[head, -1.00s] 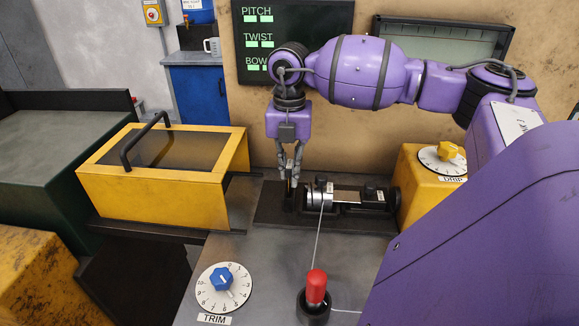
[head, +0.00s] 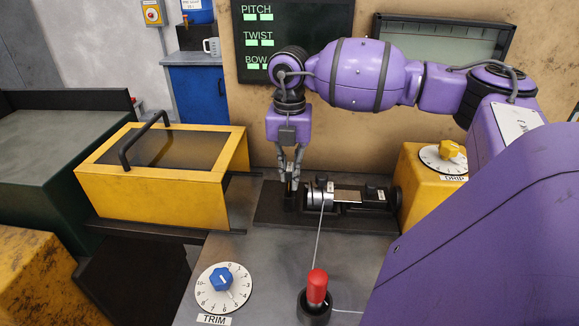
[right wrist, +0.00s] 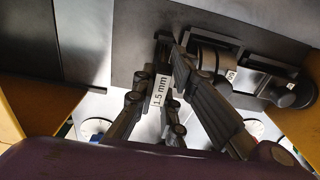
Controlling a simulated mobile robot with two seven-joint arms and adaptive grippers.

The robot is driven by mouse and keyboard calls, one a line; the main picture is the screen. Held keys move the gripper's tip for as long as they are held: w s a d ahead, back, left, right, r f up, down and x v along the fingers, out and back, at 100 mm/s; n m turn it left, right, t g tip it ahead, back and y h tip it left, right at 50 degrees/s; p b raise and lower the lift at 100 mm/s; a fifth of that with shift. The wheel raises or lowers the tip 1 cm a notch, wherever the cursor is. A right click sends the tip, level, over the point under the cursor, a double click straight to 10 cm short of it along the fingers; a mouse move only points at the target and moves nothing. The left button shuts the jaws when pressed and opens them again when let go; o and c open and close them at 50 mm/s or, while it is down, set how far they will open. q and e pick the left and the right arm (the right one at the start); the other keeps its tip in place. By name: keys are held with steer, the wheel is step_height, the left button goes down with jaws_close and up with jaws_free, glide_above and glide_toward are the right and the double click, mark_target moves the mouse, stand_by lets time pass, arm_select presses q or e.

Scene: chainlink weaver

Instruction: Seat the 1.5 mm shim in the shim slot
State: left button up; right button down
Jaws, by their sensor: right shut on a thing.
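My right gripper (head: 290,178) points straight down at the left end of the black fixture plate (head: 270,215). In the right wrist view its fingers (right wrist: 168,62) are shut on the 1.5 mm shim (right wrist: 160,90), whose white label reads "1.5 mm". The shim's far end is by the dark block at the left of the fixture. The fingers hide the slot there, so I cannot tell how deep the shim sits. A metal cylinder (head: 319,196) is just right of the fingertips. My left gripper is not in view.
A yellow box with a dark lid and handle (head: 150,190) stands to the left. A red-topped post (head: 317,287) with a thin wire and a blue TRIM dial (head: 221,279) are in front. A yellow DRIP dial (head: 448,150) is at right.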

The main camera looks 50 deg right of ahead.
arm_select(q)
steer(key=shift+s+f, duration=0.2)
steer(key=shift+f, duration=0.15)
arm_select(e)
steer(key=shift+f, duration=0.55)
stand_by(0.5)
steer(key=c, duration=1.7)
jaws_free()
